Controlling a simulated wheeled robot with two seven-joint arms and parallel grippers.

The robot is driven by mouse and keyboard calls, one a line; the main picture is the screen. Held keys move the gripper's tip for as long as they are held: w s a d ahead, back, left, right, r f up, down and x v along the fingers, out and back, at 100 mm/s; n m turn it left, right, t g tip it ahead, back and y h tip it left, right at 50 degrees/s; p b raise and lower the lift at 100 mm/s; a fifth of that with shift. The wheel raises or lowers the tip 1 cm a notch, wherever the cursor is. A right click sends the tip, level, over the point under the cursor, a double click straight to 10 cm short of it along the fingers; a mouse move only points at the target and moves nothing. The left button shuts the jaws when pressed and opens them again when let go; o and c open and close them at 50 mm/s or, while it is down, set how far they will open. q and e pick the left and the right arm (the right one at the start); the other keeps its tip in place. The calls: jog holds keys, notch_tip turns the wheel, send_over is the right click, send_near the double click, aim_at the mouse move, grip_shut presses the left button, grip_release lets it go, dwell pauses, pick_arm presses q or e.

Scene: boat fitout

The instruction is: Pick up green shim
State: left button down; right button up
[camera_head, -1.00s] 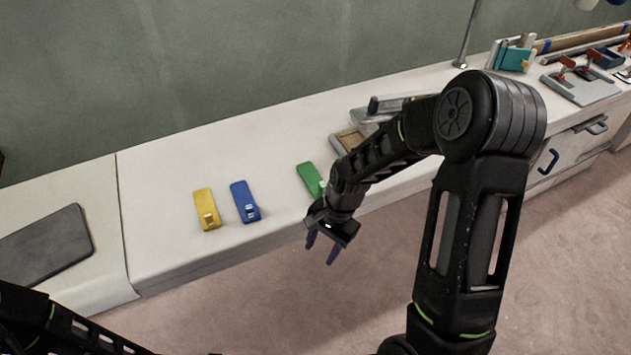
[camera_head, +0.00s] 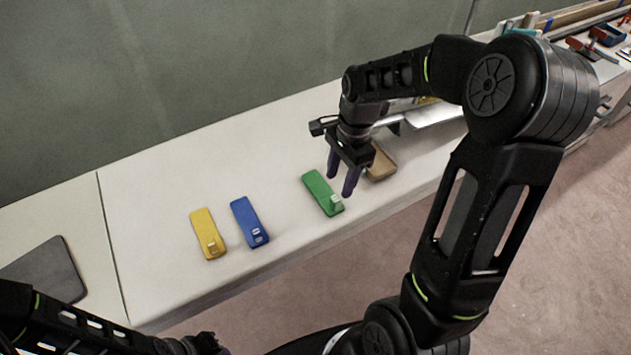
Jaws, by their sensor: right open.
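The green shim (camera_head: 319,191) lies flat on the white bench top, with a small pale mark near its front end. My right gripper (camera_head: 340,185) is open, with its fingers pointing down over the right side of the green shim. No hold on the shim shows, and the exact height above it is hard to tell. My left arm (camera_head: 90,330) comes in at the lower left, and its gripper (camera_head: 215,348) is cut by the bottom edge, so its jaws are not clear.
A blue shim (camera_head: 246,218) and a yellow shim (camera_head: 206,230) lie left of the green one. A brown tray (camera_head: 381,165) sits just right of my right gripper. A dark grey mat (camera_head: 45,272) lies at the far left. The bench (camera_head: 150,200) is clear behind the shims.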

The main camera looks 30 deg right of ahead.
aim_at(336, 198)
jog(key=shift+s, duration=0.2)
jog(key=shift+a+f, duration=0.25)
jog(key=shift+f, duration=1)
jog(key=shift+f, duration=0.1)
jog(key=f, duration=0.5)
jog(key=shift+w+a+p, duration=0.1)
jog(key=shift+a+p, duration=0.2)
jog(key=shift+p, duration=0.05)
jog(key=shift+c, duration=0.5)
grip_shut()
